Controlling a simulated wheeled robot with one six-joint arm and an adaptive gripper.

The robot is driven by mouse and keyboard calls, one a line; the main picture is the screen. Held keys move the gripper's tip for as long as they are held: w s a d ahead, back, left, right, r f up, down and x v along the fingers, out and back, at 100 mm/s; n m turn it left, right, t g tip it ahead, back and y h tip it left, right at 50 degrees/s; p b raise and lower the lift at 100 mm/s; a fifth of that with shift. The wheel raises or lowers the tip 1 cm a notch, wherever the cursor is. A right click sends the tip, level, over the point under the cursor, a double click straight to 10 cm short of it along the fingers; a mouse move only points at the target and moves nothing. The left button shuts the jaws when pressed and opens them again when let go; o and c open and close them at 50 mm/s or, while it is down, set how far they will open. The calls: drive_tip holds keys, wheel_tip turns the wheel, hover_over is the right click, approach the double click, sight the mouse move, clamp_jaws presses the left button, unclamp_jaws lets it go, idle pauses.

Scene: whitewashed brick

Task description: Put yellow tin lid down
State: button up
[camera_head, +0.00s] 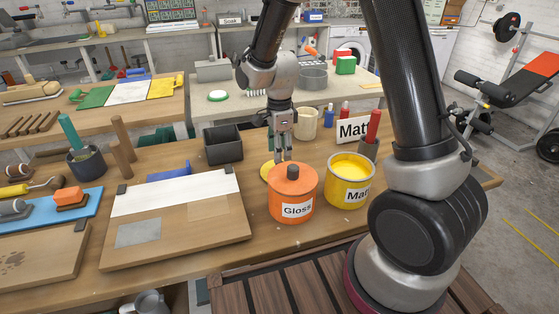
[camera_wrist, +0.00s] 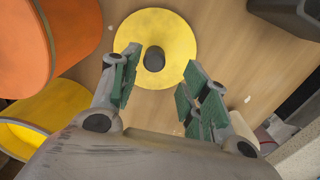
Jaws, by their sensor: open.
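The yellow tin lid (camera_head: 265,172), a flat disc, lies on the wooden workbench behind the orange Gloss tin, which hides part of it. In the wrist view the lid (camera_wrist: 180,35) shows its round top and dark central knob. My gripper (camera_head: 280,157) is above the bench by the lid. In the wrist view my gripper (camera_wrist: 160,78) is open, its green-padded fingers spread to either side of the knob's line and holding nothing. The yellow Matt tin (camera_head: 343,193) stands open to the right, with yellow paint inside.
The orange Gloss tin (camera_head: 291,194) with its lid on stands close in front of my gripper. A dark box (camera_head: 223,142) is to the left, and a cream mug (camera_head: 306,124) and a Matt sign (camera_head: 353,130) are behind. A white-topped board (camera_head: 175,192) lies at left.

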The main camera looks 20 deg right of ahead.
drive_tip(key=s+d+r+n+t, duration=0.1)
drive_tip(key=s+d+r+n, duration=0.25)
drive_tip(key=r, duration=0.55)
drive_tip(key=s+d+r+n+t, duration=0.1)
drive_tip(key=s+d+r+n, duration=0.3)
drive_tip(key=r, duration=0.5)
drive_tip(key=s+d+r+n+t, duration=0.1)
drive_tip(key=s+d+r+n, duration=0.1)
drive_tip(key=s+n, duration=0.3)
drive_tip(key=s+d+r+n+t, duration=0.1)
drive_tip(key=s+d+r+n, duration=0.2)
drive_tip(key=s, duration=0.8)
drive_tip(key=shift+s+d+n, duration=0.3)
drive_tip(key=shift+d+n, duration=0.9)
drive_tip(key=shift+n, duration=0.05)
